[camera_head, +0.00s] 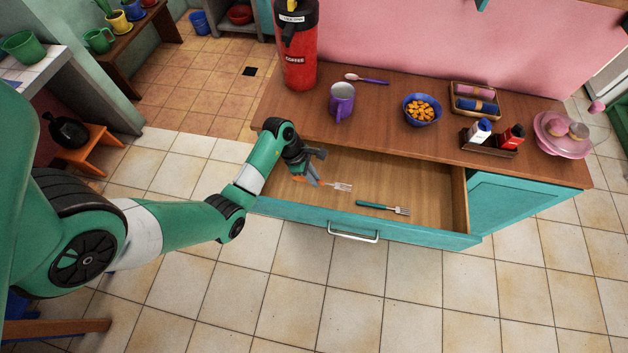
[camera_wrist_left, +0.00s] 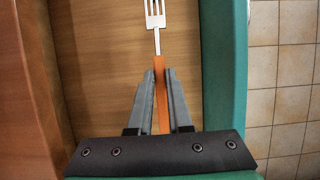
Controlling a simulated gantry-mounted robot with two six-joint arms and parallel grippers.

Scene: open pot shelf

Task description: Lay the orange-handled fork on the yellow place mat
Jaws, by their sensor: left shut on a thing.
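The orange-handled fork (camera_head: 342,187) is in the open drawer (camera_head: 428,211), at its left part, with its metal tines pointing right. In the left wrist view the orange handle of the fork (camera_wrist_left: 160,66) runs between the two fingers. My left gripper (camera_head: 315,175) is inside the drawer, shut on the handle; its fingers also show in the left wrist view (camera_wrist_left: 160,88). I cannot tell whether the fork touches the drawer floor. No yellow place mat shows in either view. My right gripper is not in view.
A teal-handled fork (camera_head: 382,207) lies in the drawer to the right. On the counter stand a red coffee dispenser (camera_head: 298,50), a purple mug (camera_head: 341,101), a spoon (camera_head: 366,79), a blue bowl (camera_head: 422,109), a basket (camera_head: 475,101), bottles (camera_head: 480,131) and a pink lidded pot (camera_head: 563,136).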

